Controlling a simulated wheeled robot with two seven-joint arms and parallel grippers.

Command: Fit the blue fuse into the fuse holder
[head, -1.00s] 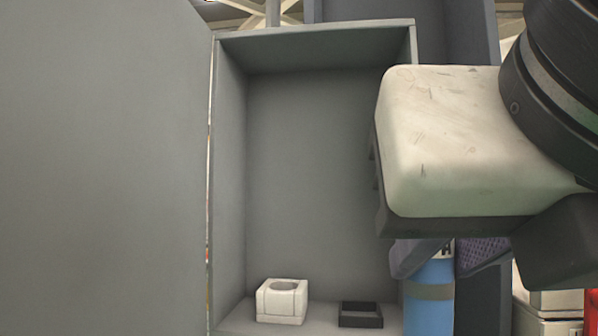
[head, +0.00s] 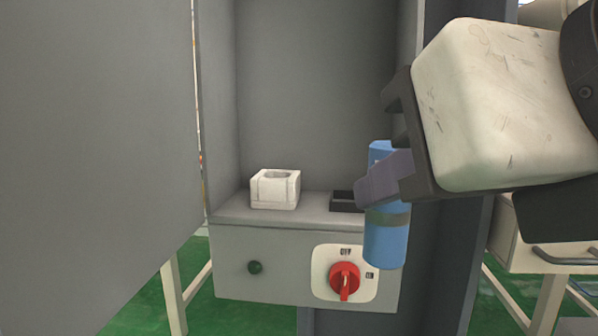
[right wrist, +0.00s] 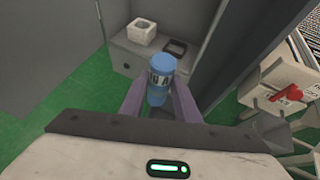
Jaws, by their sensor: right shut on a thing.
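The blue fuse (head: 386,240) is a blue cylinder with a grey band, held near upright in my right gripper (head: 384,180). The gripper is shut on it, in front of the right side of the cabinet. It also shows between the fingers in the right wrist view (right wrist: 160,78). The white fuse holder (head: 275,189) is a block with a round hole in its top. It stands on the cabinet's ledge, left of the fuse and apart from it, and it also shows in the right wrist view (right wrist: 141,31). My left gripper is not in view.
A black open tray (head: 343,201) sits on the ledge right of the holder, partly hidden by my gripper. A red rotary switch (head: 344,281) is on the front panel below. A large grey door (head: 90,150) stands at left; the cabinet wall is at right.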

